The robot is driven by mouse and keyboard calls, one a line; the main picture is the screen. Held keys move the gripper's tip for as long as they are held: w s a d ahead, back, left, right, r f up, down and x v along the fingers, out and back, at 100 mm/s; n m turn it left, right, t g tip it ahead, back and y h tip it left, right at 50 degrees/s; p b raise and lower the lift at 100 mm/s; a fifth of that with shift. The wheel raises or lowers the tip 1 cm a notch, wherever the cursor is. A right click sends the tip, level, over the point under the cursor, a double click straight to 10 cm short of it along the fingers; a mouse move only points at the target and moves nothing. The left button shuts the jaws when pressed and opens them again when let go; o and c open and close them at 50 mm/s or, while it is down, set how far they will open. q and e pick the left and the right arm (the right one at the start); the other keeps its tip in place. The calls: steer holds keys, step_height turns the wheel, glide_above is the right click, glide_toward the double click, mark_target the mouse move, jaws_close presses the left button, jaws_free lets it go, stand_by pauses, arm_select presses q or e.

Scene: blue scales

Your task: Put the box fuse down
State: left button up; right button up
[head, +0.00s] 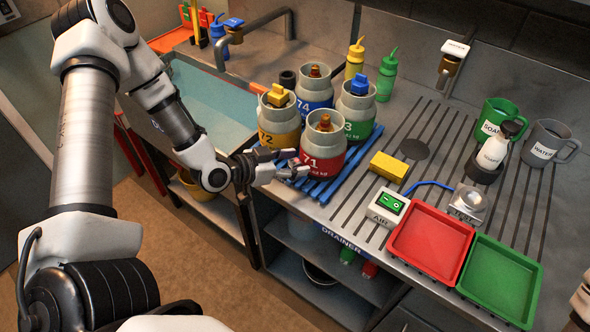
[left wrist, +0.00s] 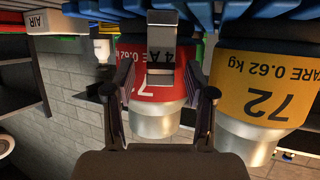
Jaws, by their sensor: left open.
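The box fuse appears to be the small grey block marked "4 A" (left wrist: 161,50) in the left wrist view, which is upside down. It is in front of the red canister marked 71 (head: 323,147), near the blue slatted rack (head: 322,188). I cannot tell what it rests on. My left gripper (head: 291,164) is open beside the red canister. In the left wrist view its two fingers (left wrist: 160,100) are either side of the block's line, with gaps showing. In the head view the fuse is hard to make out by the fingers.
Yellow (head: 278,121), blue (head: 313,90) and green (head: 356,108) canisters crowd behind the red one. A yellow block (head: 389,167), a red tray (head: 432,243) and a green tray (head: 501,279) are to the right. The sink (head: 210,105) is behind left.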

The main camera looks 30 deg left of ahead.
arm_select(q)
steer(key=shift+s+a, duration=0.1)
steer(key=shift+s, duration=0.05)
steer(key=c, duration=0.7)
jaws_close()
